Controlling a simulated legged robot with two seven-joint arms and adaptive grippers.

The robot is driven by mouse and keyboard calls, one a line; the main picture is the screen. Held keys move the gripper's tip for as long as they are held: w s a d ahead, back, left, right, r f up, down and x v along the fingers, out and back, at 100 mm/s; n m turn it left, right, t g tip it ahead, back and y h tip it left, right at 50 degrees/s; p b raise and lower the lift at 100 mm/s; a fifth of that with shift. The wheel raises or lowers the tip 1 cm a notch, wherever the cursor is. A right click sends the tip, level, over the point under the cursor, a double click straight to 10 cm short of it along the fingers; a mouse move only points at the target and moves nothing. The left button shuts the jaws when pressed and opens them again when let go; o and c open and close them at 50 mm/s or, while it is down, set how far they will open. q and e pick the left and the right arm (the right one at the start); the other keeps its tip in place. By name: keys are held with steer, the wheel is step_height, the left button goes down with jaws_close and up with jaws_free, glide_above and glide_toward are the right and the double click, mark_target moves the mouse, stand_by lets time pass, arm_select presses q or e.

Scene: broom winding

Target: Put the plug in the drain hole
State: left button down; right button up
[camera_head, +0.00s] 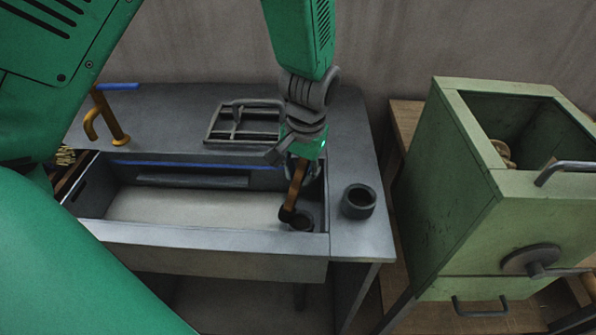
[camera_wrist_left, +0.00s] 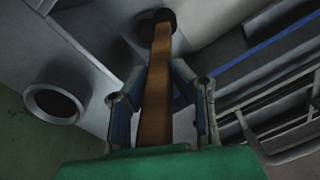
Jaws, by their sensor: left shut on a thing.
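My left gripper (camera_head: 303,168) is over the right end of the sink (camera_head: 190,232), pointing down. It is shut on the brown handle (camera_head: 297,184) of the plug (camera_head: 287,214). The dark plug end hangs at the lower tip of the handle, slightly tilted, beside and partly over the round dark drain hole (camera_head: 303,223). In the left wrist view the brown handle (camera_wrist_left: 158,95) runs between the two fingers to a dark round end (camera_wrist_left: 157,22). There, plug and hole overlap, and I cannot tell whether they touch. My right gripper is not in view.
A dark cup-like cylinder (camera_head: 358,201) stands on the counter right of the sink. A yellow tap with a blue handle (camera_head: 108,118) is at the back left. A metal rack (camera_head: 243,123) lies behind the sink. A green cabinet with a crank (camera_head: 455,190) stands to the right.

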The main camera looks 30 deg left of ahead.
arm_select(q)
steer(key=shift+d, duration=0.2)
steer(key=shift+w+a, duration=0.15)
steer(key=shift+w+d, duration=0.15)
steer(key=shift+d, duration=0.4)
steer(key=shift+w+d+p, duration=0.85)
steer(key=shift+w+p, duration=0.1)
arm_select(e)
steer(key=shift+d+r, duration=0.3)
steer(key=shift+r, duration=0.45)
arm_select(q)
steer(key=shift+d, duration=0.1)
